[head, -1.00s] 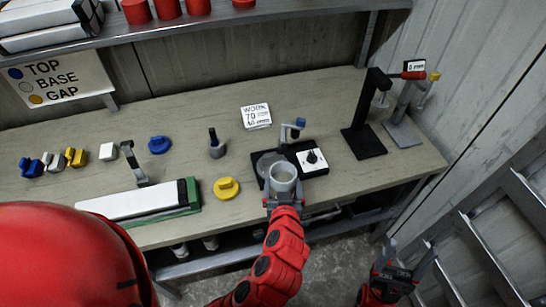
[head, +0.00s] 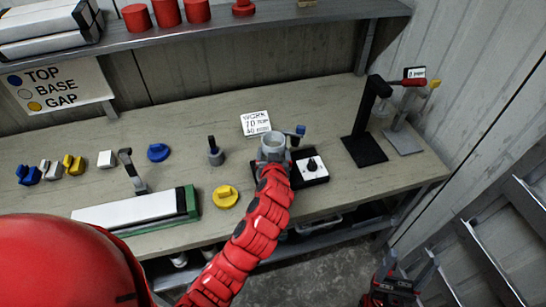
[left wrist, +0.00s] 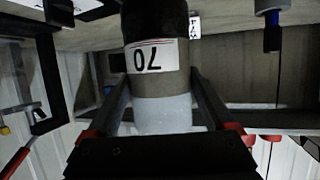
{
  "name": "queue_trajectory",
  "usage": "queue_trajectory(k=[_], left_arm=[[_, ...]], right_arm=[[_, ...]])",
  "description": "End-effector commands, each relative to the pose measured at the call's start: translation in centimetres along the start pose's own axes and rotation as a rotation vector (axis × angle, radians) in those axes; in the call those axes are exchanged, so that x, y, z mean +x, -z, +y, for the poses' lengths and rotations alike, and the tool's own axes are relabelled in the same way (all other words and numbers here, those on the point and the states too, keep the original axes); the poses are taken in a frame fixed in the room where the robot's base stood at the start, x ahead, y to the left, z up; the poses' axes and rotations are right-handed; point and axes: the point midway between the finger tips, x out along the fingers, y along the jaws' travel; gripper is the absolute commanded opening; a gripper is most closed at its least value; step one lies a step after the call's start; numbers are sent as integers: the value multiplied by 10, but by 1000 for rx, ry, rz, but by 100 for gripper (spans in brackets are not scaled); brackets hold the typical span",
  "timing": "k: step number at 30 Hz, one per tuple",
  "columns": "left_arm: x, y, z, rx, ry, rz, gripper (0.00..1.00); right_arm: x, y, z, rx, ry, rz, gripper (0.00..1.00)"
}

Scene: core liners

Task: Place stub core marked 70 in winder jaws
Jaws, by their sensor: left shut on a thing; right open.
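The stub core (head: 273,147) is a short pale cylinder held upright over the left part of the winder. In the left wrist view the core (left wrist: 162,113) shows a label reading 70, upside down. My left gripper (head: 272,158) is shut on it, with a finger on each side. The winder (head: 309,169) has a black base, a white knob panel and a blue-handled lever (head: 297,133). The core and my arm hide the jaws, so I cannot tell whether the core touches them. My right gripper (head: 402,272) is open and empty, low at the right.
A WORK card (head: 255,123) lies behind the winder. A yellow piece (head: 225,197), a grey peg stand (head: 215,153) and a long white-and-green fixture (head: 140,209) are to the left. A black stand (head: 363,148) is to the right. A shelf (head: 230,35) hangs above.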

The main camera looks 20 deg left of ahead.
Motion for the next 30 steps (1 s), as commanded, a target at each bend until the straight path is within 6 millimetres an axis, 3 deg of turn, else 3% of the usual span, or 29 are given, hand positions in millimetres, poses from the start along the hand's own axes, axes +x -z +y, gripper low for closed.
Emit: queue_trajectory(k=[1,7,22,23,25,30], left_arm=[[3,3,-2,1,4,-1,38],[12,-25,-1,3,4,-5,38],[17,-36,-1,0,1,1,38],[17,-35,-1,0,1,-1,90],[16,-35,-1,0,1,-1,100],[16,-35,-1,0,2,-2,100]], right_arm=[[6,1,0,0,0,0,72],[21,4,1,0,0,0,72],[16,3,1,0,0,0,72],[17,3,1,0,0,0,72],[17,3,1,0,0,0,72],[17,3,1,0,0,0,72]])
